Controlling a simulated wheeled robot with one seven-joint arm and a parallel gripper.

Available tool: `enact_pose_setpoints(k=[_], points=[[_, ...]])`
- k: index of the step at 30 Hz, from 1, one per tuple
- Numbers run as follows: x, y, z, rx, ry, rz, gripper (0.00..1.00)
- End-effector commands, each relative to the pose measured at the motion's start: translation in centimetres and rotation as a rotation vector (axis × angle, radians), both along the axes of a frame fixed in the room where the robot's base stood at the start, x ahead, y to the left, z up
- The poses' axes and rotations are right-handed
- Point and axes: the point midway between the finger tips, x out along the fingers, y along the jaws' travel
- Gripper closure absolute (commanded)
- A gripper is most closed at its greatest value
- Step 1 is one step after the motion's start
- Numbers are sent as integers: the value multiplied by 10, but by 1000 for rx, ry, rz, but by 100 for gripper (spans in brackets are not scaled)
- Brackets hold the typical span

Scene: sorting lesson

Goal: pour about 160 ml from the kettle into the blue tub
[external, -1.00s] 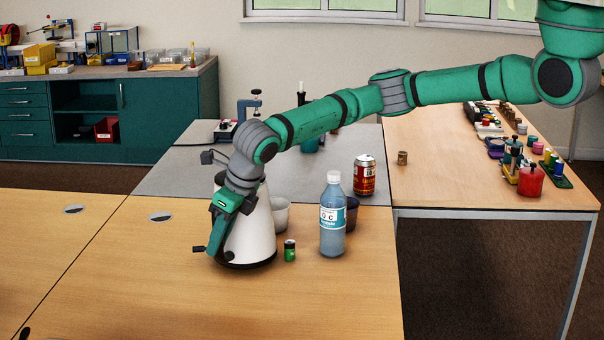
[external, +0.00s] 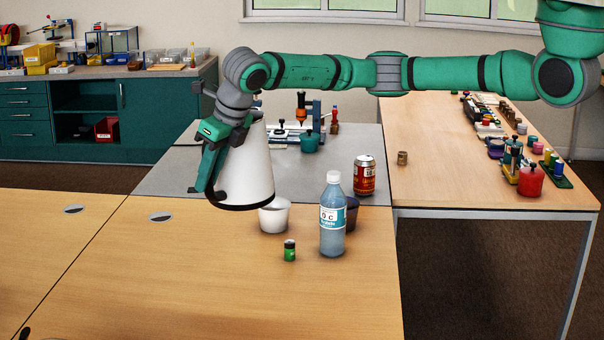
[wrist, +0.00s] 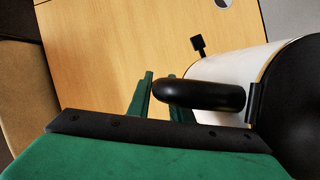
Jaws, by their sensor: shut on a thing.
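The white conical kettle (external: 246,175) with a black base rim hangs above the table, slightly tilted. My gripper (external: 212,160) is at its left side, shut on its handle. In the wrist view, my gripper's green fingers (wrist: 160,102) meet the black handle (wrist: 200,95), beside the white kettle body (wrist: 232,72). A dark blue tub (external: 352,212) stands right of the kettle, mostly hidden behind the clear bottle; its contents cannot be seen.
A white tub (external: 274,216) stands close below and right of the kettle. The bottle (external: 332,222) with bluish liquid, a small green jar (external: 289,251) and a red can (external: 365,176) stand nearby. The front left tabletop (external: 150,270) is clear.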

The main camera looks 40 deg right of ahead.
Motion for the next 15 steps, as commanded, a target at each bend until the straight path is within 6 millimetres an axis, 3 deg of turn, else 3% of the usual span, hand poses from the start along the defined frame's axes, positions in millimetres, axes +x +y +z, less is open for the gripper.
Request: enact_pose_setpoints(k=[8, 15], points=[[40, -23, 10, 5, 2, -229, 100], [71, -66, 2, 6, 0, -465, 100]])
